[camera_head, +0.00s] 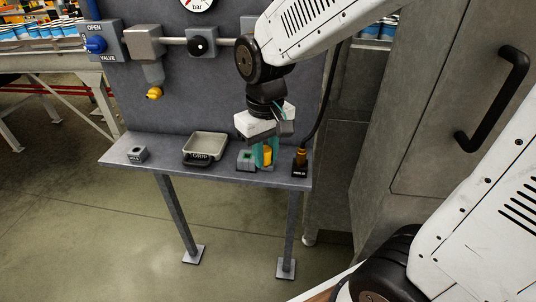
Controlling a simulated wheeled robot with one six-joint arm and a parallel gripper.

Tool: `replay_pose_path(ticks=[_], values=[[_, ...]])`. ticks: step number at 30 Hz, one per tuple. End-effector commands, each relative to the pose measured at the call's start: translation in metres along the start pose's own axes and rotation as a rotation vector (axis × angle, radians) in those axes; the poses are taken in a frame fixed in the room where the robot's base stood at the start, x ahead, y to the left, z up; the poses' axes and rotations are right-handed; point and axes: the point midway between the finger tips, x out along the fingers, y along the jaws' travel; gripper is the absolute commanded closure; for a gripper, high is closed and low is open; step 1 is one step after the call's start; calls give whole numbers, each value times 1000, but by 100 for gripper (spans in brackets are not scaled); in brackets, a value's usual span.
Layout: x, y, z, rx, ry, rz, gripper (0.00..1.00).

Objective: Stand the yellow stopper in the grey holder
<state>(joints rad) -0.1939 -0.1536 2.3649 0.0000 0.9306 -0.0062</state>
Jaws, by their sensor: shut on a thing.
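My gripper (266,156) is low over the right part of the grey shelf (224,175), its teal fingers pointing down. It is shut on the yellow stopper (267,158), which shows upright between the fingers. I cannot tell whether the stopper's lower end touches anything. A small grey block with a dark hole in its top (138,154), which looks like the grey holder, stands near the shelf's left end, well apart from my gripper. Its label is too small to read.
A grey block with a green top (246,159) stands just left of my gripper. A drip tray (205,146) lies between it and the left block. A brass-coloured fitting on a black base (301,160) stands at right.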

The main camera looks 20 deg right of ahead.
Motion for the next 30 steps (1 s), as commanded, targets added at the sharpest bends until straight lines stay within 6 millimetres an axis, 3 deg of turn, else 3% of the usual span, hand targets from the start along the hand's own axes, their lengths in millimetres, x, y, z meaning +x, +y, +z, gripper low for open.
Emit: replay_pose_path(ticks=[30], values=[[0,6,-41,1,0,0,100]])
